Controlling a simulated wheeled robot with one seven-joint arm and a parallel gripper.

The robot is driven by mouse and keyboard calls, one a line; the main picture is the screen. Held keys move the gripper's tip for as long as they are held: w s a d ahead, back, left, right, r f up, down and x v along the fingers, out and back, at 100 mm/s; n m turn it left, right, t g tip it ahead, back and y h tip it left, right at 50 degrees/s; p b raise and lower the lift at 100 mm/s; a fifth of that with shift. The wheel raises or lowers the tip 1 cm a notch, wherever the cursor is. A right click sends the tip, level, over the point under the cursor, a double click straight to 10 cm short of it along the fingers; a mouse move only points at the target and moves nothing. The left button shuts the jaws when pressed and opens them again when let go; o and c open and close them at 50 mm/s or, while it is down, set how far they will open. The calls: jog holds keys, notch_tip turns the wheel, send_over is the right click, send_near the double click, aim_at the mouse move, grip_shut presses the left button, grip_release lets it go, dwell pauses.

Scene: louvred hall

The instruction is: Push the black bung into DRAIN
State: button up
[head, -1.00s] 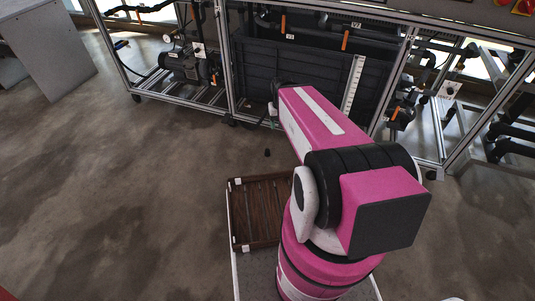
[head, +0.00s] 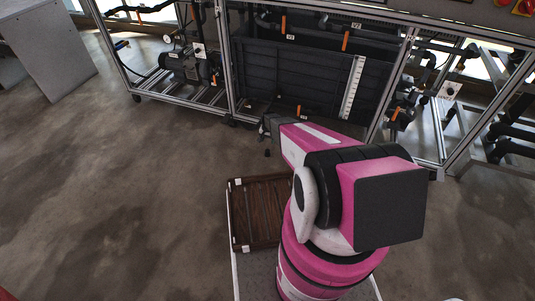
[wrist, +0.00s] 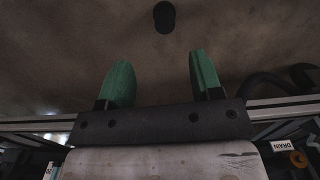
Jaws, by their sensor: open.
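The black bung (head: 267,153) is a small dark piece low in front of the rig in the head view. In the wrist view the bung (wrist: 164,17) shows at the top centre, beyond the fingertips and apart from them. My gripper (wrist: 155,75) has two green fingers spread wide with nothing between them. In the head view its dark end (head: 265,127) is just above the bung. A white DRAIN label (wrist: 285,145) is at the lower right of the wrist view, beside an orange-brown part (wrist: 298,159). The drain opening itself I cannot make out.
The framed rig with a dark tank (head: 290,75) stands ahead, with a pump (head: 185,65) at left and pipes at right. A brown slatted tray (head: 260,212) is beside my arm's base. The concrete floor at left is clear.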

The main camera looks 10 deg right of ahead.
aim_at(268, 151)
jog(key=f, duration=0.1)
jog(key=w+f, duration=0.1)
jog(key=f, duration=0.1)
jog(key=shift+w+f, duration=0.1)
jog(key=shift+w, duration=0.05)
jog(key=shift+f, duration=5)
grip_shut()
